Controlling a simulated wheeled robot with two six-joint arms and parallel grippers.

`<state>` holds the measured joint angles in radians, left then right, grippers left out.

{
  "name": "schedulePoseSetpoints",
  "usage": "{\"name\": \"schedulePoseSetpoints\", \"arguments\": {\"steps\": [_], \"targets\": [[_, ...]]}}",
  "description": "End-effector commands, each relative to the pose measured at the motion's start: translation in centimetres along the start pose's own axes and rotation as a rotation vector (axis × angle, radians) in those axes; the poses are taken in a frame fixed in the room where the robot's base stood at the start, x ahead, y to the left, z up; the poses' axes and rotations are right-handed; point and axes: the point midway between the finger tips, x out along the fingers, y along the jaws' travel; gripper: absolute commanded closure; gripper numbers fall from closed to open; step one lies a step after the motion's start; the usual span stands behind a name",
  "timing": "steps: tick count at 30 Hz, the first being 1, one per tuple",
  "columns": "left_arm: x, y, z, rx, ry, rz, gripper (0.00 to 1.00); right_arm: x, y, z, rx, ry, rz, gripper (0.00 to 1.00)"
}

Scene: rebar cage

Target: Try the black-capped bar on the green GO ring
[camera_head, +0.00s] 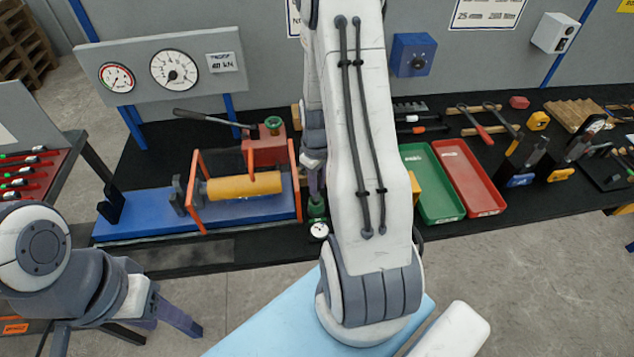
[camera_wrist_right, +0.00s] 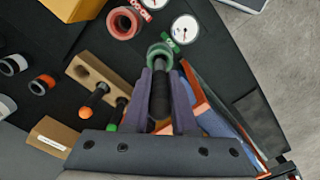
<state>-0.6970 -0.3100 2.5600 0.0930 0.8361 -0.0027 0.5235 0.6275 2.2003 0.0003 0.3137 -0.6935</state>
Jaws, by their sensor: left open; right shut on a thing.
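My right gripper (camera_wrist_right: 165,88) is shut on the black-capped bar (camera_wrist_right: 160,98), whose dark length lies between its two fingers. The green GO ring (camera_wrist_right: 160,53) is just beyond the fingertips, in line with the bar. The bar's far end overlaps the ring in this view; I cannot tell whether it is inside. In the head view, my right gripper (camera_head: 316,183) is partly hidden by my arm, just above the green ring (camera_head: 316,208). My left gripper (camera_head: 158,325) is open and empty at the lower left, off the bench's front.
The red NO-GO ring (camera_wrist_right: 123,22) and a dial gauge (camera_wrist_right: 185,29) stand near the green ring. A wooden rack (camera_wrist_right: 96,80) is left of my right gripper, near orange-capped and green-capped bars. Green (camera_head: 432,195) and red (camera_head: 470,178) trays lie right of my arm.

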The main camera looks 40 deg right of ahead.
Motion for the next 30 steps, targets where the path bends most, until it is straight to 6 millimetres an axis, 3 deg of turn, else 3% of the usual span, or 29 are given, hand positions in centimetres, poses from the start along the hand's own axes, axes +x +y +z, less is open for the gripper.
{"name": "schedulePoseSetpoints", "arguments": {"steps": [30], "targets": [[2.4,-0.2,0.1,0.0,0.0,0.0,0.5,3.2,0.0,0.0,0.0,0.0,0.0,1.0]]}}
